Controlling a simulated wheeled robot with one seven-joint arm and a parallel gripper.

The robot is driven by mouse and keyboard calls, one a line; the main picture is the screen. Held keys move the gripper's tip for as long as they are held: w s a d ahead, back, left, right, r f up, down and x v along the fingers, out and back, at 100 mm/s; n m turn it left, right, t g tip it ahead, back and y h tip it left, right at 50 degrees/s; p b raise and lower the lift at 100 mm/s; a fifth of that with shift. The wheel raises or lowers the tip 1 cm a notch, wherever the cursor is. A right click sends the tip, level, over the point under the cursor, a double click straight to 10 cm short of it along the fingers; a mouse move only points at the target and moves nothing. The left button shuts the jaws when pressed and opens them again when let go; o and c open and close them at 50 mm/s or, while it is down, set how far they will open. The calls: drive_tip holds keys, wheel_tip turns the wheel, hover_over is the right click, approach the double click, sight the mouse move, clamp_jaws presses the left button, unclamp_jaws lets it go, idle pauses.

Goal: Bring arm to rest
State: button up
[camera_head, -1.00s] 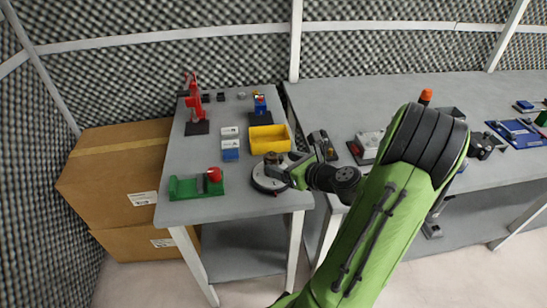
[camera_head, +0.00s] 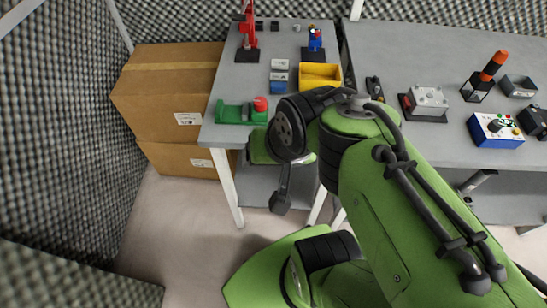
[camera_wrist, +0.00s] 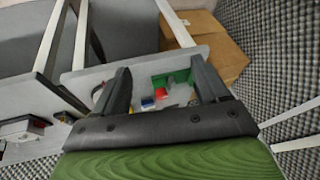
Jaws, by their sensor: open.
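My gripper (camera_wrist: 163,82) shows in the wrist view with its two dark fingers spread wide apart and nothing held between them. Past the fingers, the table top with small coloured things shows at a distance. In the head view my green and black arm is folded in front of the near edges of the tables. Its dark wrist end hangs down in front of the left table (camera_head: 228,80), clear of the things on it. My arm hides part of that table's front right corner.
A green block with a red knob (camera_head: 240,112), a yellow bin (camera_head: 320,84) and a red upright device (camera_head: 248,40) stand on the left table. Brown boxes (camera_head: 170,95) stand left of it. The right table (camera_head: 415,60) holds several devices. Floor at the lower left is clear.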

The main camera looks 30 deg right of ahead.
drive_tip(key=s+r+n, duration=0.1)
drive_tip(key=s+n, duration=0.2)
drive_tip(key=s+a+r+n, duration=0.1)
drive_tip(key=n, duration=0.1)
drive_tip(key=shift+s+r+t, duration=0.25)
drive_tip(key=shift+r+t, duration=0.05)
drive_tip(key=shift+r, duration=0.05)
